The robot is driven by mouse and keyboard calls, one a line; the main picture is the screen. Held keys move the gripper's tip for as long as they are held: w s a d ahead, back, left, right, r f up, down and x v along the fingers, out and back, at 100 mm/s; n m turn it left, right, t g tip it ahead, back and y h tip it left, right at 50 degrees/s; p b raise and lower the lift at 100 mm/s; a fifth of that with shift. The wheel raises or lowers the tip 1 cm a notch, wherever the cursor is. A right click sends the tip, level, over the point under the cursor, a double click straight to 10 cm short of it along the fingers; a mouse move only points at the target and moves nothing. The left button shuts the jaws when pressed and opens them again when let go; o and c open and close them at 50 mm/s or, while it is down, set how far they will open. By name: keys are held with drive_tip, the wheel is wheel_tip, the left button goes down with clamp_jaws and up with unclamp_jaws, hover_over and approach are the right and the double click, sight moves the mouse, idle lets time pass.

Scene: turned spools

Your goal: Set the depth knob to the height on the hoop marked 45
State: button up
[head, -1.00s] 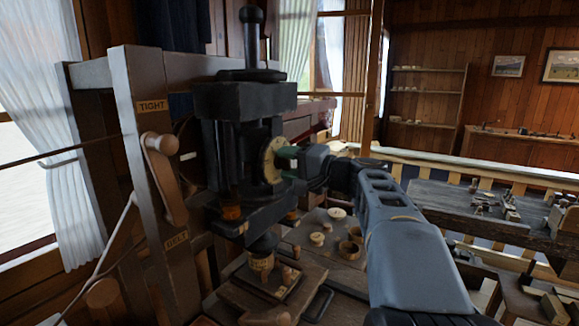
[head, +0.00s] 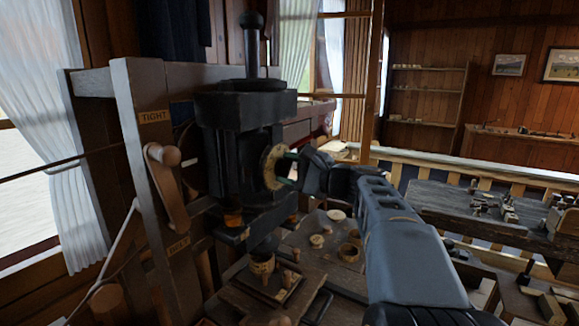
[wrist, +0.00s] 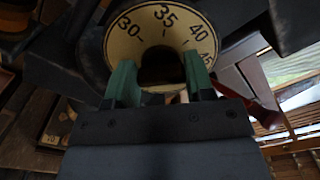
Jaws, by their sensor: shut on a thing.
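The depth knob (wrist: 163,66) shows in the wrist view as a dark round piece in the middle of the pale hoop. The hoop (wrist: 128,48) carries the black numbers 30, 35, 40 and 45, with 35 near the top and 45 at the right edge. My gripper (wrist: 160,82) has its green fingers on both sides of the knob and is shut on it. In the head view my gripper (head: 289,168) reaches the hoop (head: 269,168) from the right. The knob is hidden there, and I cannot make out a pointer against the numbers.
The dark machine head (head: 245,108) stands above a wooden bench with round pieces (head: 317,240). A wooden lever (head: 167,183) on a post is between TIGHT and BELT labels, left of the machine. A grey workbench (head: 450,205) stands to the right.

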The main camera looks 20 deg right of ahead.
drive_tip(key=shift+m, duration=0.6)
drive_tip(key=o, duration=0.9)
drive_tip(key=shift+d, duration=0.1)
drive_tip(key=b+v, duration=0.2)
drive_tip(key=v, duration=1.1)
drive_tip(key=shift+s+d, duration=0.2)
drive_tip(key=shift+s, duration=0.1)
